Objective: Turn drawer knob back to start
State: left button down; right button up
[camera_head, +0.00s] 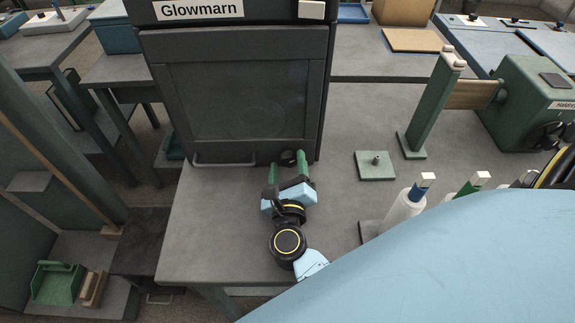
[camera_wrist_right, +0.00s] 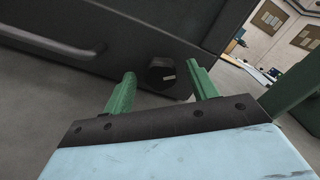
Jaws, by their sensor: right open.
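The drawer knob (camera_wrist_right: 161,73) is a dark round knob with a small pale mark, low on the right part of the dark cabinet front. In the head view the knob (camera_head: 288,157) shows just beyond my right gripper's fingertips. My right gripper (camera_head: 288,158) has two green fingers, open and empty. In the right wrist view the fingers (camera_wrist_right: 163,82) stand apart on either side of the knob, with gaps to it; whether they reach around it I cannot tell. The dark cabinet (camera_head: 240,100) is labelled Glowmarn and has a bar handle (camera_head: 222,164) low on its front. My left gripper is not in view.
The grey table (camera_head: 215,220) is clear left of my right arm. A green post (camera_head: 432,110), a small green base with a peg (camera_head: 375,165) and white cones (camera_head: 403,208) stand to the right. A green machine (camera_head: 525,100) stands farther right.

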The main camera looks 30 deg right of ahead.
jog(key=v, duration=1.2)
jog(key=shift+s+b, duration=0.1)
jog(key=shift+b, duration=0.3)
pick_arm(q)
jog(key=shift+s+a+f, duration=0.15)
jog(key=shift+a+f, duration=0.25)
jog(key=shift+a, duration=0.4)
pick_arm(e)
jog(key=shift+s+a, duration=0.3)
jog(key=shift+s, duration=0.2)
